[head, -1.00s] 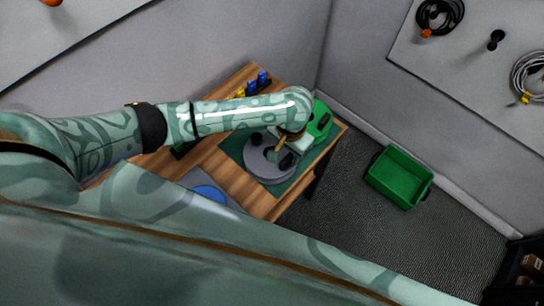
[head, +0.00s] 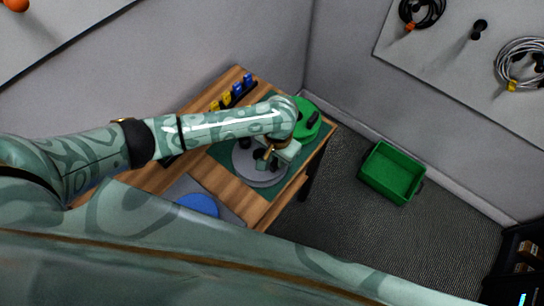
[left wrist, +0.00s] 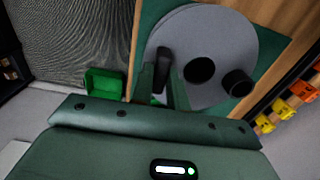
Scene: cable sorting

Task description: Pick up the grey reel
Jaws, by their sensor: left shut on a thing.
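The grey reel (head: 250,176) lies flat on a green mat on the wooden table in the head view. It fills the upper middle of the left wrist view (left wrist: 218,30), with a dark hub in the centre and black upright posts on its face. My left gripper (head: 266,162) is over the reel's right part and hides some of it. In the left wrist view the left gripper (left wrist: 164,78) is shut on one black post of the reel, off its centre. No gap under the reel can be made out. My right gripper is not in view.
A green reel (head: 311,124) sits just behind my left gripper. A blue disc (head: 197,206) lies on a grey pad nearer the front. Yellow and blue connectors (head: 237,90) stand along the table's back edge. A green bin (head: 380,187) is on the floor to the right.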

